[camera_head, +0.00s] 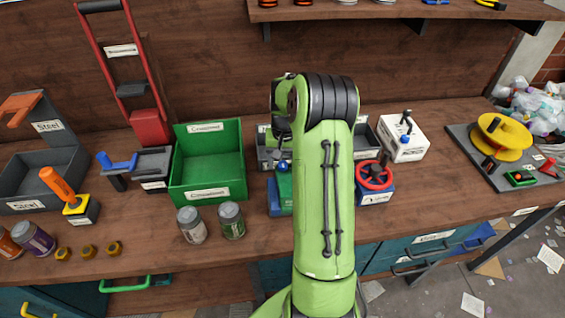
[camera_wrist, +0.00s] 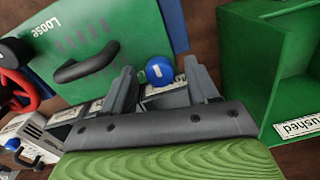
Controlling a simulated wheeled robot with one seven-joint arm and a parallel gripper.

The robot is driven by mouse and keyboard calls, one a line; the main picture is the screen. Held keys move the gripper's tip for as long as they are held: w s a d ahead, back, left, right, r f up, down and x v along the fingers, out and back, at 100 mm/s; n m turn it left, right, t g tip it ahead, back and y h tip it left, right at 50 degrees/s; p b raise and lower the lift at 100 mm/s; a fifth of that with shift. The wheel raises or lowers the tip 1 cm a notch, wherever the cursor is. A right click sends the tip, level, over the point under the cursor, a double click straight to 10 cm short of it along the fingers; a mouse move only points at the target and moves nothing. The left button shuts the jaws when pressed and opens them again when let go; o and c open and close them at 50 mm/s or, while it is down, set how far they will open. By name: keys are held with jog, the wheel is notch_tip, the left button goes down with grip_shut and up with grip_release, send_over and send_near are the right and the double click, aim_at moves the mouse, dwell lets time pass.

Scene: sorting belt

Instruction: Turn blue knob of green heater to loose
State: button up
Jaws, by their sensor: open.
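The green heater (camera_wrist: 105,40) fills the upper left of the wrist view, with a black handle (camera_wrist: 88,63) and a "Loose" label (camera_wrist: 47,22) on its face. In the head view the heater (camera_head: 285,190) is mostly hidden behind my arm. The blue knob (camera_wrist: 160,70) is a small round ball with a white mark, at the heater's edge. It also shows in the head view (camera_head: 283,165). My gripper (camera_wrist: 162,66) is open, its two fingers on either side of the knob in the wrist view. Whether they touch it is unclear.
A green "Crushed" bin (camera_wrist: 228,80) stands close beside the heater. A box with a red wheel (camera_head: 375,175) and a white box with a blue-based lever (camera_head: 404,140) stand right of my arm. Two cans (camera_head: 191,225) stand in front of the bin. Bench space at front right is clear.

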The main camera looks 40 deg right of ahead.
jog(key=shift+c, duration=0.2)
jog(key=c, duration=1)
